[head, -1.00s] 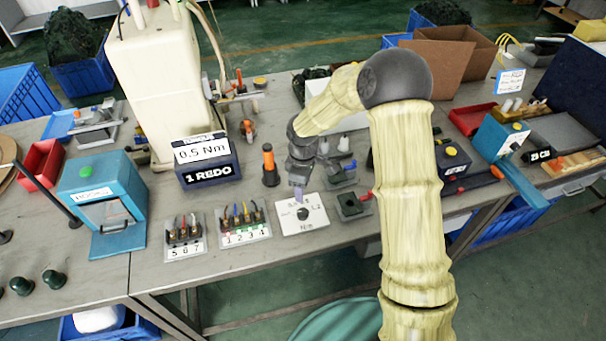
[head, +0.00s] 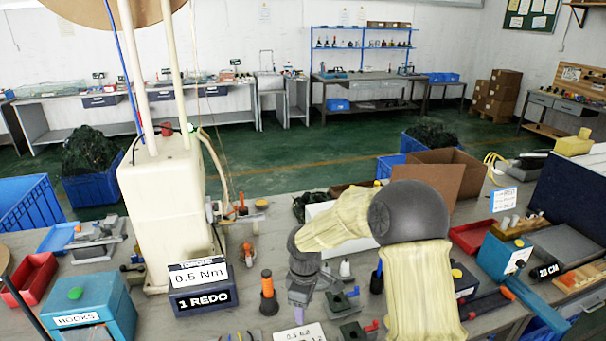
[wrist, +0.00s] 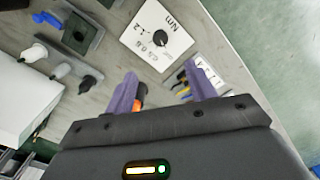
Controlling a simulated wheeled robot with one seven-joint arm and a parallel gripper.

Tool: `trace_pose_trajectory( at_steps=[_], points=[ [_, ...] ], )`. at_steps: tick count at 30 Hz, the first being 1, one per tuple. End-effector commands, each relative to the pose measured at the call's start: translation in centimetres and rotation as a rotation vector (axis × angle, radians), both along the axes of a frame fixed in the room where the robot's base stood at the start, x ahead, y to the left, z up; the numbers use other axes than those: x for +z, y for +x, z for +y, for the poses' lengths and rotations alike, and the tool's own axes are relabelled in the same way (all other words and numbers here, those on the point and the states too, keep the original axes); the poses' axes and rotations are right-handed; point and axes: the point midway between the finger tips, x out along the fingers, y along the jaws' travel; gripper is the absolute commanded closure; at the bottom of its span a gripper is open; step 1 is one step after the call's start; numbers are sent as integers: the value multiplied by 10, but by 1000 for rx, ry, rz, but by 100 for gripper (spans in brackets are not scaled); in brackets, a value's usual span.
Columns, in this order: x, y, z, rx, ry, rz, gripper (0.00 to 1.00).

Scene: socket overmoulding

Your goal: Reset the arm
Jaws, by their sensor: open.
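My gripper (head: 299,296) hangs over the near part of the bench in the head view, pointing down. In the wrist view its two purple fingers (wrist: 161,95) are apart with nothing held between them. An orange-handled tool (head: 267,284) stands upright just left of my gripper in the head view; a bit of orange shows beside the left finger in the wrist view. The white dial plate (wrist: 157,38) with a black knob lies beyond the fingertips. Its near part is cut off in the head view (head: 300,333).
The torque display box (head: 201,285) reads 0.5 Nm and 1 REDO. A tall cream machine (head: 165,210) stands behind it. A blue HOOKS box (head: 88,305) is at left. Green-black fixtures (head: 343,302) sit right of my gripper. A cardboard box (head: 430,172) stands at the back.

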Motion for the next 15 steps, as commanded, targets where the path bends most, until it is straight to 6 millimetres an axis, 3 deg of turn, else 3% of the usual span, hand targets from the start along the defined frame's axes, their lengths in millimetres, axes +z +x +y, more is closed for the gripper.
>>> trace_pose_trajectory(
  at_steps=[5, 15],
  points=[
    [22, -25, -30, -177, -7, -32, 44],
    [67, -110, -104, -754, 42, -130, 44]
  ],
)
